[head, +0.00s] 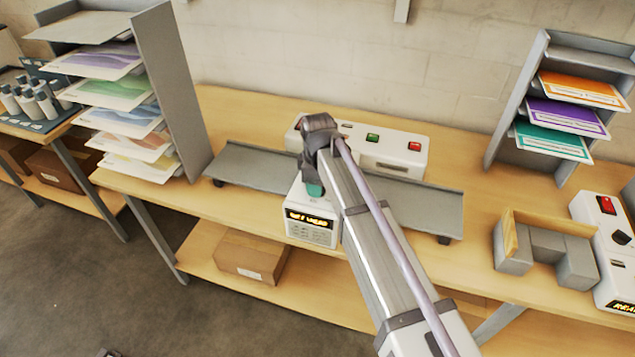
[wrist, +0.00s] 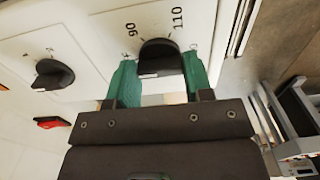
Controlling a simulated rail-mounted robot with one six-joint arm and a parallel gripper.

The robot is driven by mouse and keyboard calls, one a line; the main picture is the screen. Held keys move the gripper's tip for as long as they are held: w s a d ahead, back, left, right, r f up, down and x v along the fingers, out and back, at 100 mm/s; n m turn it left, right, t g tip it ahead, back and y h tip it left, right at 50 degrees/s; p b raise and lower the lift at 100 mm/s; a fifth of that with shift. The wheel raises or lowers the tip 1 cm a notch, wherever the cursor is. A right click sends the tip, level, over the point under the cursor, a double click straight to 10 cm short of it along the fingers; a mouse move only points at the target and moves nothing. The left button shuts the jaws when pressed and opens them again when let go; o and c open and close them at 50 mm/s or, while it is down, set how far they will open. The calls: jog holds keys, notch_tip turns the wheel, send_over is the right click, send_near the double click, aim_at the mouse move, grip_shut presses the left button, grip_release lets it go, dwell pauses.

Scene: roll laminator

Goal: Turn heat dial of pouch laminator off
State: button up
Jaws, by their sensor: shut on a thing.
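A white laminator (head: 405,143) stands mid-bench in the head view, with a green button, a red button and a front box with a lit amber display (head: 310,217). My gripper (head: 314,188) is over that front box, and my arm hides much of it. In the wrist view, my gripper (wrist: 160,76) has its green fingers on both sides of a dark dial (wrist: 160,56), shut on it. The numbers 90 and 110 are printed beyond this dial. A white mark shows on its near side. The dial is hidden in the head view.
A second dark dial (wrist: 53,74) and a red switch (wrist: 52,122) are left in the wrist view. Grey trays (head: 260,165) flank the laminator. Paper racks stand left (head: 170,80) and right (head: 508,95). Another white machine (head: 612,258) is at far right.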

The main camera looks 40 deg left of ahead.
jog(key=o, duration=0.9)
notch_tip(320, 180, up, 11)
jog(key=p, duration=1)
jog(key=shift+f+p, duration=0.1)
jog(key=shift+p, duration=0.3)
